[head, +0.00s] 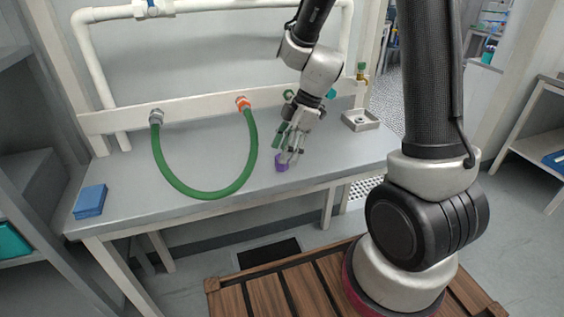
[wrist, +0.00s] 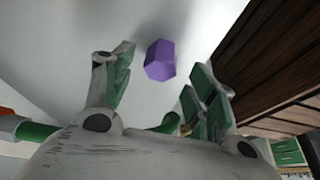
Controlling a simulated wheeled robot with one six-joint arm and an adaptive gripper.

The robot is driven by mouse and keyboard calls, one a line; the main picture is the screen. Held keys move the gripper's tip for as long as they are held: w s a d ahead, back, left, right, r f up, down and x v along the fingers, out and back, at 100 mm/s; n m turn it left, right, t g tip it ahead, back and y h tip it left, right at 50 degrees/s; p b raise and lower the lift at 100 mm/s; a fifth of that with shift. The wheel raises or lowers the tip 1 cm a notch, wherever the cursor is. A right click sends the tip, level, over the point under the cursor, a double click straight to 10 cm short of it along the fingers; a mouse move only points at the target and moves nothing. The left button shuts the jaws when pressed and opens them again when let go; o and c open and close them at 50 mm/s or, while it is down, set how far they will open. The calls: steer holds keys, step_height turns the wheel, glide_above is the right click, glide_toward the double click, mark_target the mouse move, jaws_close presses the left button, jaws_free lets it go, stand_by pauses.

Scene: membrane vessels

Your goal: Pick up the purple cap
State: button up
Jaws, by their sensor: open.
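The purple cap (head: 281,163) sits on the grey bench near its front edge in the head view. In the wrist view the purple cap (wrist: 160,60) shows whole, in the gap between the fingers and a little beyond their tips. My gripper (head: 289,150) is over the bench, right by the cap, with its fingers pointing down. In the wrist view my gripper (wrist: 158,72) has its green-padded fingers spread apart, with nothing between them. I cannot tell whether a finger touches the cap.
A green hose (head: 205,193) loops over the bench (head: 130,170) from a grey fitting to an orange fitting (head: 243,103). A blue box (head: 90,201) lies at the bench's left end. A small metal block (head: 360,121) stands at the right. The bench between hose and blue box is clear.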

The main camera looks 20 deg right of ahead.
steer(key=shift+x, duration=1.5)
steer(key=shift+r, duration=0.1)
steer(key=c, duration=1)
steer(key=shift+c, duration=0.2)
